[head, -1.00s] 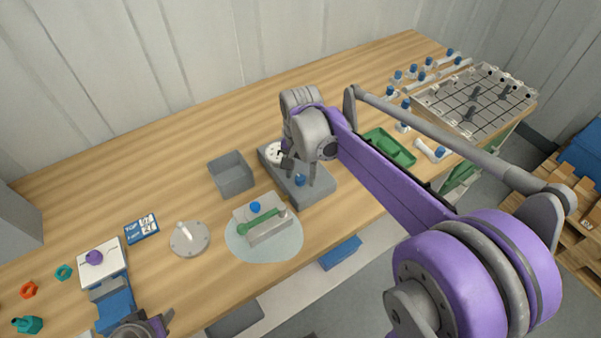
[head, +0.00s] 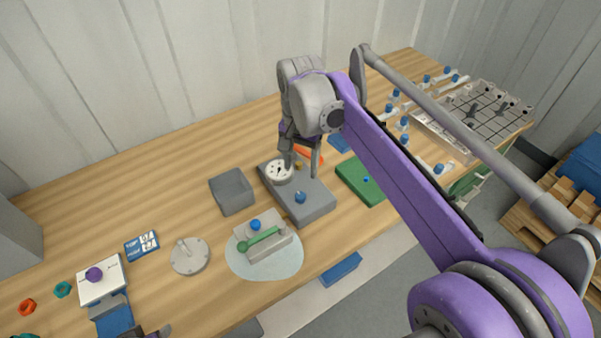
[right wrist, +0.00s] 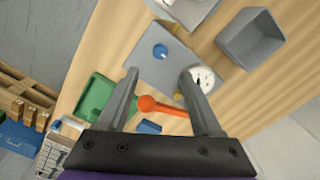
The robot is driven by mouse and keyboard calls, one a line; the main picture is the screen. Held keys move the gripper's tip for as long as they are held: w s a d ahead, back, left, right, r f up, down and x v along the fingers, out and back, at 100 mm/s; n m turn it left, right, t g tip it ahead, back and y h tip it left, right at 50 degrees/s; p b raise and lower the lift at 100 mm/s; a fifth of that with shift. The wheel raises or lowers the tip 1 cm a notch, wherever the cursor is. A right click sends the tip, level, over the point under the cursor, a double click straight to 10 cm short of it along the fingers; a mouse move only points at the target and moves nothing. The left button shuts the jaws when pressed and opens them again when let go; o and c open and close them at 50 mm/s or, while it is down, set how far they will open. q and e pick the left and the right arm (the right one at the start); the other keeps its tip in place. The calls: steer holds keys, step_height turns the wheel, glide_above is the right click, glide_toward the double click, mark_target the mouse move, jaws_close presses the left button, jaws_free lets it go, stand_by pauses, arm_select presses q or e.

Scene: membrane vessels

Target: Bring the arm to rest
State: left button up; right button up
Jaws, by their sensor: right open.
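My right gripper (head: 300,172) is open and empty in the head view, hanging over the back of a grey base (head: 312,205) that carries a white round dial (head: 279,171) and a blue knob (head: 300,197). In the right wrist view the two fingers (right wrist: 158,72) stand wide apart with nothing between their tips. One finger overlaps the dial (right wrist: 203,78) in that view; I cannot tell the gap. My right arm reaches in from the lower right. A dark and purple sliver at the bottom left edge may be my left arm; its jaws cannot be made out.
An orange-ended tool (head: 309,155) lies behind the base. A grey bin (head: 232,203) stands left of it, a green tray (head: 352,184) right. A block with a green-handled tool (head: 262,240) sits on a round pale mat (head: 250,266). The back left tabletop is clear.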

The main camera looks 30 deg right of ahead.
steer(key=shift+r, duration=0.2)
steer(key=shift+f, duration=0.1)
steer(key=s+a+f+n+t, duration=0.1)
steer(key=s+a+f+n, duration=0.1)
steer(key=s+f+n, duration=0.1)
steer(key=s+a+f+n+t, duration=0.2)
steer(key=s+f+n, duration=0.2)
steer(key=s+f, duration=0.2)
steer(key=s+a+f+n+t, duration=0.2)
steer(key=s+f+n, duration=0.1)
steer(key=s, duration=0.4)
steer(key=shift+a+f+n, duration=0.2)
steer(key=shift+f+n, duration=0.1)
steer(key=shift+f, duration=0.45)
steer(key=shift+w, duration=0.1)
